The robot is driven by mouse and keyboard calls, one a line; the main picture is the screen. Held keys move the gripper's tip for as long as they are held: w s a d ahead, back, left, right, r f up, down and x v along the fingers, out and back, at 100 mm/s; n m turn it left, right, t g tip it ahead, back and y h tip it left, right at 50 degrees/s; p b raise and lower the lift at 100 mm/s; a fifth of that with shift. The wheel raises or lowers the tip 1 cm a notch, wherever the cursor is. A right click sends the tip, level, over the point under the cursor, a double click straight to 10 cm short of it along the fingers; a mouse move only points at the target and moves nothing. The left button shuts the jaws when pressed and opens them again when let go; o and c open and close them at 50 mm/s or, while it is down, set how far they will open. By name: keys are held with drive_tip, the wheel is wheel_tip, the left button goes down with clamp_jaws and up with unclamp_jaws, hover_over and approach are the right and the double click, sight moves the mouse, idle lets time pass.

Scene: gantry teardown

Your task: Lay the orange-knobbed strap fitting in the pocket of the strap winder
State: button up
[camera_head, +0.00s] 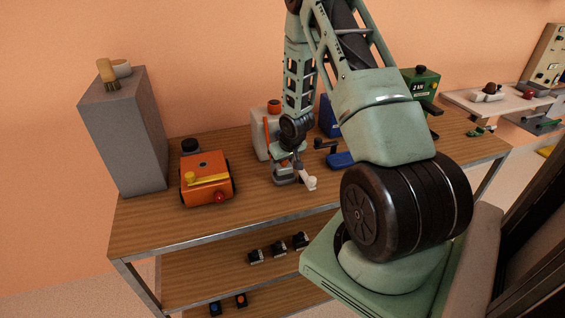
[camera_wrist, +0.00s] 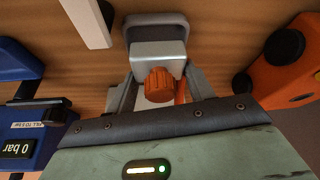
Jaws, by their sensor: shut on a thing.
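The strap fitting, a pale metal block with an orange knob (camera_wrist: 159,85) and a dark grey loop (camera_wrist: 156,20), is between my gripper's fingers (camera_wrist: 160,88) in the wrist view. My gripper is shut on it, with a finger on each side of the block. In the head view my gripper (camera_head: 288,160) points down low over the middle of the wooden table; the knob is not clear there. I cannot tell for sure which device is the strap winder, and no pocket is clearly visible. A whitish bar (camera_head: 308,183) lies just right of my gripper; it also shows in the wrist view (camera_wrist: 88,20).
An orange box (camera_head: 208,185) with a yellow lever stands left on the table (camera_head: 250,205), beside a tall grey block (camera_head: 125,135). A pale box with an orange top knob (camera_head: 260,140) is behind my gripper. A blue device (camera_wrist: 20,115) is nearby.

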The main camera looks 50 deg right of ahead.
drive_tip(key=shift+f, duration=0.15)
drive_tip(key=shift+f+b, duration=0.75)
drive_tip(key=shift+f, duration=0.05)
drive_tip(key=shift+s+a+f, duration=0.1)
drive_tip(key=shift+s+f, duration=0.05)
drive_tip(key=shift+f, duration=0.1)
